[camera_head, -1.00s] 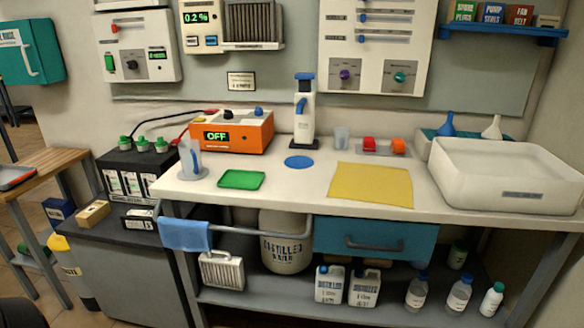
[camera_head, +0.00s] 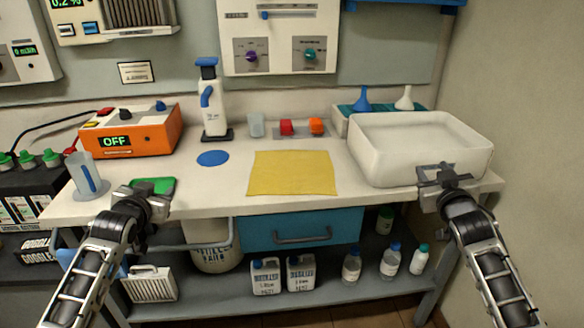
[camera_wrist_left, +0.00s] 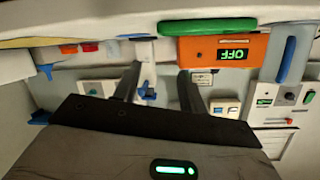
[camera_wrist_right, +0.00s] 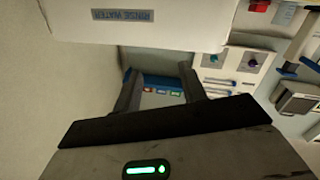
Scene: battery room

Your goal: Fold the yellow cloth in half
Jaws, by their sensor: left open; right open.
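The yellow cloth (camera_head: 292,173) lies flat and unfolded on the white bench, near the middle of its front edge. My left gripper (camera_head: 145,192) is open and empty at the bench's front left edge, in front of the green tray and well left of the cloth. Its two fingers show apart in the left wrist view (camera_wrist_left: 157,85). My right gripper (camera_head: 440,172) is open and empty in front of the white basin, right of the cloth. Its fingers also show apart in the right wrist view (camera_wrist_right: 160,80).
A blue disc (camera_head: 213,158) lies left of the cloth. Behind it stand a blue-white dispenser (camera_head: 212,105), a clear cup (camera_head: 256,125) and red and orange blocks. The white basin (camera_head: 420,160) stands right, the orange OFF unit (camera_head: 135,135) left.

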